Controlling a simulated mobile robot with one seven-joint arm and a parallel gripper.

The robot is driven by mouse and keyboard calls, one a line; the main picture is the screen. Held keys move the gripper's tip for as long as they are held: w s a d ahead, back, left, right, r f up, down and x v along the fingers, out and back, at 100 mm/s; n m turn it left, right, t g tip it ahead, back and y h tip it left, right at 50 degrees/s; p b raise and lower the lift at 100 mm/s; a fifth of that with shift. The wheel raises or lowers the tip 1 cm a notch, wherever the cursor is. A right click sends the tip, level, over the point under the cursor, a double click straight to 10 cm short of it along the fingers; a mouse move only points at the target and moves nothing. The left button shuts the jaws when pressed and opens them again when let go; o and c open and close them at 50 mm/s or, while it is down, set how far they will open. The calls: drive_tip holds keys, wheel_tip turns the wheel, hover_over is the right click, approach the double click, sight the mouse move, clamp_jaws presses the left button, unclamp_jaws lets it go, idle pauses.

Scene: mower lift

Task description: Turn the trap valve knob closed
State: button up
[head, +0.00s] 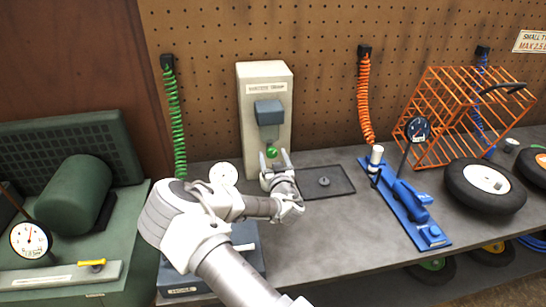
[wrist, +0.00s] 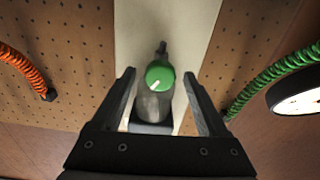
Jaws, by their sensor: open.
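The trap valve knob is a round green knob (head: 271,152) low on the front of a tall beige unit (head: 248,112) on the pegboard wall. In the wrist view the green knob (wrist: 160,75) has a white pointer line aimed to the lower left, and a grey cylindrical body shows beside it. My gripper (head: 274,157) is open, its fingertips up at the knob. In the wrist view the two fingers of my gripper (wrist: 160,88) stand on either side of the knob, with a gap on both sides. I see no contact.
A grey-blue block (head: 268,112) juts out above the knob. A green coiled hose (head: 175,115) and a round white gauge (head: 223,174) are to the left. A dark mat (head: 338,183), a blue tool (head: 405,205) and an orange cage (head: 460,115) are to the right on the bench.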

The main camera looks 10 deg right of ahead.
clamp_jaws()
idle(0.4)
drive_tip(key=shift+f+m+b, duration=0.1)
drive_tip(key=shift+m+b, duration=0.3)
drive_tip(key=shift+b, duration=0.3)
drive_tip(key=m+b, duration=0.5)
drive_tip(key=b, duration=0.3)
drive_tip(key=shift+d+f+m, duration=0.1)
drive_tip(key=shift+f+m, duration=0.05)
drive_tip(key=shift+m, duration=0.25)
drive_tip(key=m+b, duration=0.3)
drive_tip(key=b, duration=0.1)
drive_tip(key=shift+m+b, duration=1.1)
drive_tip(key=shift+b, duration=0.3)
drive_tip(key=shift+r, duration=0.2)
